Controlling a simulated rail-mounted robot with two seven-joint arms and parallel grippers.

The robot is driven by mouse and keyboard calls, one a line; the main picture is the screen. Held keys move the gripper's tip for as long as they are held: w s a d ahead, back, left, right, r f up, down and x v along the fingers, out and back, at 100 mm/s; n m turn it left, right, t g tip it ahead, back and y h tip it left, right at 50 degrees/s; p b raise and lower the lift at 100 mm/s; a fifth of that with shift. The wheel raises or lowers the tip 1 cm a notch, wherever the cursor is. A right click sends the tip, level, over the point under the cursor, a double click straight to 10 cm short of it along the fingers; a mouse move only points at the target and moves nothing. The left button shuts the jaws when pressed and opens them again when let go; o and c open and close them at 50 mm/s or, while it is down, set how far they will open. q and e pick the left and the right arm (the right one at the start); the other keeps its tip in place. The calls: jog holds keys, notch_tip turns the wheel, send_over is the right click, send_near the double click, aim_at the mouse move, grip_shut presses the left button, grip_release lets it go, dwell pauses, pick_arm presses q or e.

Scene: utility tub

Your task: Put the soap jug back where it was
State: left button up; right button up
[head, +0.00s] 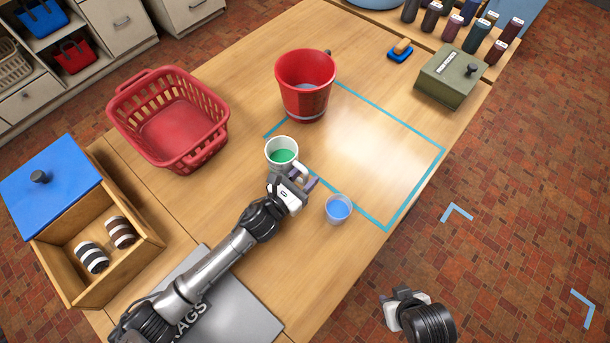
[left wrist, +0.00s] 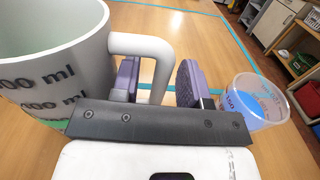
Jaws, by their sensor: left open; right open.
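The soap jug (head: 281,146) is a white jug with green liquid inside. It stands upright on the table at the left edge of a blue taped outline (head: 416,191), hiding part of the tape. In the left wrist view the jug (left wrist: 50,50) fills the left side, with ml marks and its handle (left wrist: 160,70) towards the fingers. My left gripper (head: 296,178) is open at the handle. In the left wrist view the handle's upright part shows between its two purple fingers; contact cannot be told. My right gripper (head: 402,294) is open and empty, low in the view over the floor.
A clear cup of blue liquid (head: 338,209) stands close right of my left gripper. A red bucket (head: 305,85) stands behind the jug. A red basket (head: 168,118), wooden box (head: 150,254), green box (head: 447,82) and sponge (head: 401,49) surround. The outline's inside is mostly clear.

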pick_arm(q)
jog(key=v, duration=1)
jog(key=shift+s+a, duration=0.2)
jog(key=shift+a, duration=0.1)
jog(key=shift+s+a, duration=0.4)
jog(key=shift+a, duration=0.05)
